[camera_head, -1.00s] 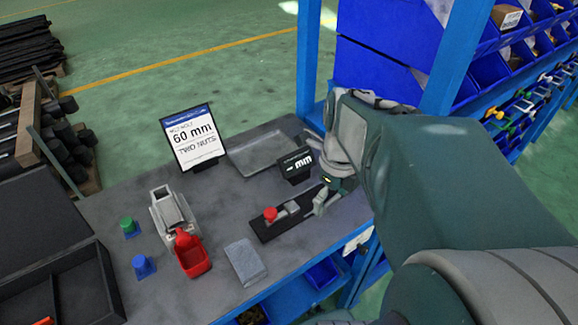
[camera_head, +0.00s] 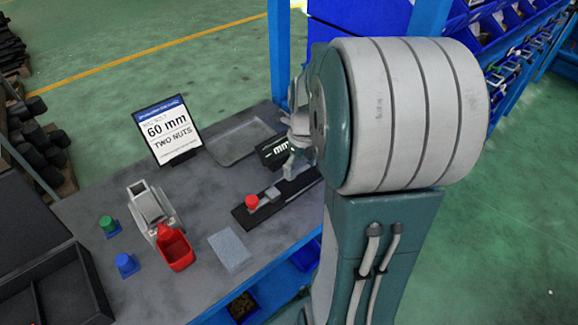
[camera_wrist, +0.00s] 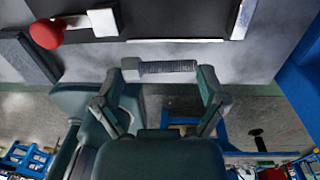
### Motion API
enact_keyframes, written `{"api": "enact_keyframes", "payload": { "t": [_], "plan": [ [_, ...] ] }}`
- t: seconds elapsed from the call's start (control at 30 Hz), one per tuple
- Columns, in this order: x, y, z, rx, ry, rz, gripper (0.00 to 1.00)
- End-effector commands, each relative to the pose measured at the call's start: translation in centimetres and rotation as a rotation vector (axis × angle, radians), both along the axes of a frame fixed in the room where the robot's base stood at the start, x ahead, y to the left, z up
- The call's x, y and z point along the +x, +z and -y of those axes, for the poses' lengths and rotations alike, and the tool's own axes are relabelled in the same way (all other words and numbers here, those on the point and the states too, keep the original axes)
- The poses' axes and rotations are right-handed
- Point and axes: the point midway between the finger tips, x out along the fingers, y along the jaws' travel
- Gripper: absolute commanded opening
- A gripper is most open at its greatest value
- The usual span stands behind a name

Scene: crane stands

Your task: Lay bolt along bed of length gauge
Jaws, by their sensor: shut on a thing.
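The bolt (camera_wrist: 168,67), grey with a threaded shank, spans between the two fingertips of my gripper (camera_wrist: 167,72) in the wrist view. My gripper is shut on it, and it lies level across the picture. The length gauge has a long black bed (camera_head: 243,216), a red knob (camera_head: 252,202), a grey sliding block and a display (camera_head: 274,151) reading "mm". In the wrist view the red knob (camera_wrist: 47,33) and metal block (camera_wrist: 101,21) are at the upper left, and the bolt shows just below the gauge's edge. My arm hides the bolt in the head view.
A sign (camera_head: 167,130) reads "60 mm, TWO NUTS". A grey tray (camera_head: 235,143) lies behind the gauge. A blue rack upright (camera_head: 282,50) is close behind my arm.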

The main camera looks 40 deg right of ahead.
Motion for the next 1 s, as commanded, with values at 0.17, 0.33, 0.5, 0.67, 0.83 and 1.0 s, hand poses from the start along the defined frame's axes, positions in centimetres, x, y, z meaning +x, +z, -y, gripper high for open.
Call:
{"api": "enact_keyframes", "payload": {
  "t": [0.17, 0.33, 0.5, 0.67, 0.83, 1.0],
  "plan": [
    [1.5, -2.1, 0.8, 0.001, 0.000, -0.001, 0.43],
    [2.2, -3.0, 1.2, 0.000, 0.001, 0.000, 0.43],
    [2.2, -5.5, 1.2, 0.002, 0.000, -0.001, 0.43],
    [2.3, -6.1, 1.3, -0.001, 0.001, 0.004, 0.43],
    [2.3, -6.1, 1.2, 0.000, 0.001, 0.003, 0.43],
    [2.3, -6.3, 1.3, -0.001, 0.001, 0.003, 1.00]
  ]
}}
